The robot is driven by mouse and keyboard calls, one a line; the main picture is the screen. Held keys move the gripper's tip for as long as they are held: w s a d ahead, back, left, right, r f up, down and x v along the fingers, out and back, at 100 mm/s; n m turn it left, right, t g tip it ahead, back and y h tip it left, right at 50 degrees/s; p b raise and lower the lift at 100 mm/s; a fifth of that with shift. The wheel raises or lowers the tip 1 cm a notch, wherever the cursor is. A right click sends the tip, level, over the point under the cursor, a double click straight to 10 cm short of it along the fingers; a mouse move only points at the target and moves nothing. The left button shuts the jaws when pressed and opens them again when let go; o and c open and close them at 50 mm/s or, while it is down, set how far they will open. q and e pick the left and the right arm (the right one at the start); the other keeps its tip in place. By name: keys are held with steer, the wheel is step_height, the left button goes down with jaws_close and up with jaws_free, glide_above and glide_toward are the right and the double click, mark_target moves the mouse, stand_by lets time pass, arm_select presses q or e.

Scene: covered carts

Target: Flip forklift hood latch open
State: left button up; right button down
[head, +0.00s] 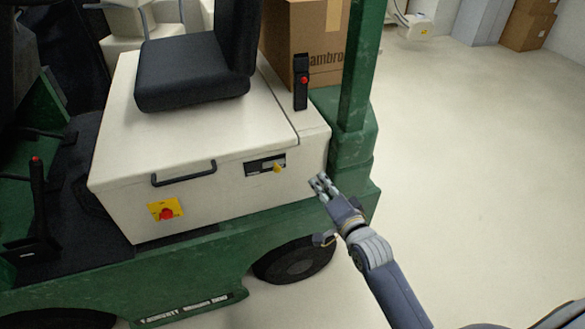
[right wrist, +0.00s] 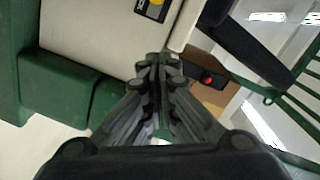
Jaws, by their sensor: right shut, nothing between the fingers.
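The forklift hood (head: 120,195) is a cream box with a black seat on top and a dark handle (head: 184,174) on its side. My left gripper is not in view.
A yellow plate with a red button (head: 165,211) sits below the handle. A black lever with a red button (head: 301,84) stands behind the latch. A green post (head: 359,80) and a cardboard box (head: 300,30) are behind. The floor at the right is clear.

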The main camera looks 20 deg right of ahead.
steer(key=w+a+f+b, duration=0.3)
steer(key=w+a+b, duration=0.1)
steer(key=w+b, duration=0.5)
steer(key=shift+w+a, duration=0.15)
steer(key=shift+w, duration=0.55)
steer(key=shift+r, duration=0.1)
